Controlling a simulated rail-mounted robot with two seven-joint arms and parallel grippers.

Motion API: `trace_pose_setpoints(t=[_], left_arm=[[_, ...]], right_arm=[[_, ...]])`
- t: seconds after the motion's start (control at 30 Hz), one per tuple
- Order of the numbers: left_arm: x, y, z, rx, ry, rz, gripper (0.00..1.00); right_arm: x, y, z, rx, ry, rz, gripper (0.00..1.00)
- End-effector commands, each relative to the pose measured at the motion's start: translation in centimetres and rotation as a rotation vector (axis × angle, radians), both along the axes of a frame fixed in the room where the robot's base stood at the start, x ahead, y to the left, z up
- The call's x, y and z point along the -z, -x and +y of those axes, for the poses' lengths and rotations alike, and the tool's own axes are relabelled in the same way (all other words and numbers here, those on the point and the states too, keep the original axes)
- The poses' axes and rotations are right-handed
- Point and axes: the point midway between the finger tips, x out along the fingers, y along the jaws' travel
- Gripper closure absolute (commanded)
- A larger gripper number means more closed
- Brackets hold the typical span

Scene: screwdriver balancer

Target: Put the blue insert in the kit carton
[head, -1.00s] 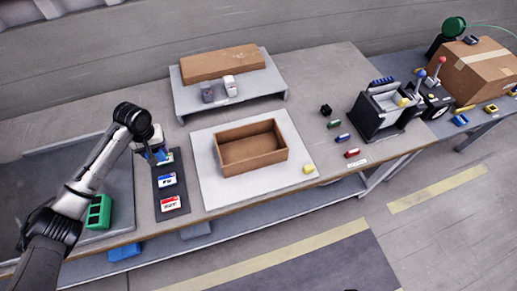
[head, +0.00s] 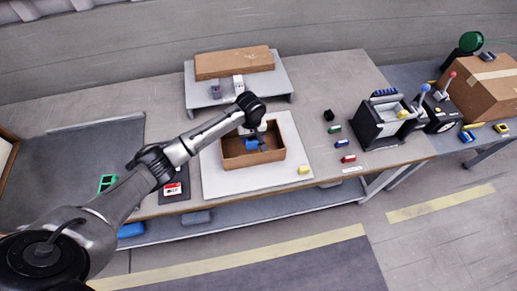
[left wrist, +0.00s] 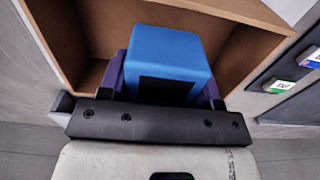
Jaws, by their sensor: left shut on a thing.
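The kit carton (head: 236,162) is an open brown box on a pale mat in the middle of the bench. The blue insert (head: 250,144) is a blue block with a dark patch, seen within the carton's opening in the head view. My left gripper (head: 262,142) is shut on it. In the left wrist view the insert (left wrist: 168,50) sits between the two gripper fingers (left wrist: 165,80), with the carton walls (left wrist: 255,30) around it. I cannot tell whether it touches the carton floor. My right gripper is out of view.
A raised shelf (head: 275,88) with a cardboard box (head: 233,62) stands behind the carton. A yellow block (head: 304,170) lies on the mat's right corner. Several small coloured parts lie further right, before a black and grey fixture (head: 385,120). A red-labelled card (head: 172,188) lies left of the mat.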

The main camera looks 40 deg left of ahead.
Motion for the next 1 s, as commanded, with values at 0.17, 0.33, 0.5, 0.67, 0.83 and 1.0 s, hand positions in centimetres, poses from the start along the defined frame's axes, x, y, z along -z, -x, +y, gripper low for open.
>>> trace_pose_setpoints(t=[0.17,0.33,0.5,0.67,0.83,1.0], left_arm=[[3.1,0.0,0.0,0.000,0.000,0.001,0.65],[4.2,0.0,0.0,0.001,0.000,0.000,0.65],[5.2,0.0,0.0,0.001,0.001,0.001,0.65],[7.2,0.0,0.0,0.000,-0.001,0.002,0.65],[8.1,0.0,0.0,0.000,0.000,-0.001,0.65],[8.0,0.0,0.0,0.001,0.000,-0.001,0.65]], right_arm=[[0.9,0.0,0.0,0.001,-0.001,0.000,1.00],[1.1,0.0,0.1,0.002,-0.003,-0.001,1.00],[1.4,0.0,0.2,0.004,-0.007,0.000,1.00],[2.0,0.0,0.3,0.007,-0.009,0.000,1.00],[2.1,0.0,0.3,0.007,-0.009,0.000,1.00],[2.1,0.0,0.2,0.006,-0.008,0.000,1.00]])
